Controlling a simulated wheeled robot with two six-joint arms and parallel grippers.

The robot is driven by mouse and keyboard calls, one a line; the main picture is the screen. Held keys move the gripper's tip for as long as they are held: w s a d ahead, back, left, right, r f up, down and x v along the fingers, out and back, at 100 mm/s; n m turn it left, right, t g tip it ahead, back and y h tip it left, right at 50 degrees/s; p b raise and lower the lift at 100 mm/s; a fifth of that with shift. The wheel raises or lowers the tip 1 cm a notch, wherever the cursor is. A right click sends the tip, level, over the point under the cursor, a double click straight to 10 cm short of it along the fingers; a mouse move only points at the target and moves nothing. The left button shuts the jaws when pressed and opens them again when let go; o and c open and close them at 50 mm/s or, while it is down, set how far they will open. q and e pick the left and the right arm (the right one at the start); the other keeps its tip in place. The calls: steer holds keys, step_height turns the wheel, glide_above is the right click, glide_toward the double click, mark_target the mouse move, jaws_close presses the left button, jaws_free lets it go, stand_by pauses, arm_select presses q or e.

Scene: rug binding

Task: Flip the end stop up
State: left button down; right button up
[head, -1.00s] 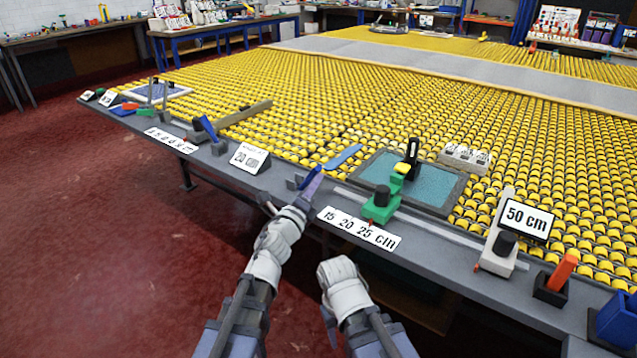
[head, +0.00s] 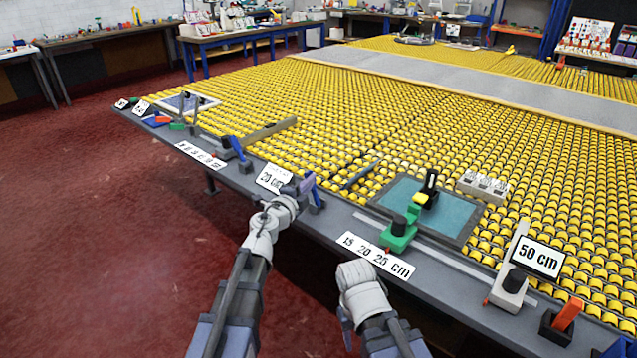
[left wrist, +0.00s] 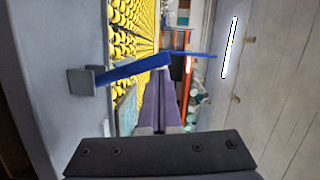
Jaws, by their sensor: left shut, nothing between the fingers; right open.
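The end stop appears as a blue flap (head: 309,186) on a small grey block at the table's front rail, just right of the 20 cm sign. It stands up, slightly tilted. In the left wrist view the blue flap (left wrist: 135,73) reaches from its grey block (left wrist: 81,81) across in front of the fingers. My left gripper (head: 297,186) is shut and empty, its purple fingertips (left wrist: 161,75) close beside the flap; I cannot tell if they touch. My right gripper (head: 358,275) hangs open in front of the rail, its fingers mostly hidden.
A 20 cm sign (head: 273,179) and a second blue lever (head: 237,148) stand to the left. A green clamp (head: 399,235), a teal pad (head: 455,211) and a 50 cm sign (head: 538,257) are to the right. A dark bar (head: 360,173) lies by the yellow rollers.

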arm_select(q)
steer(key=shift+n, duration=0.8)
steer(key=w+a, duration=0.1)
steer(key=a, duration=0.1)
steer(key=w+a+f, duration=0.1)
steer(key=shift+w+a+b, duration=0.3)
steer(key=shift+w+a, duration=0.05)
arm_select(e)
steer(key=shift+f, duration=0.15)
arm_select(q)
steer(key=shift+a, duration=0.1)
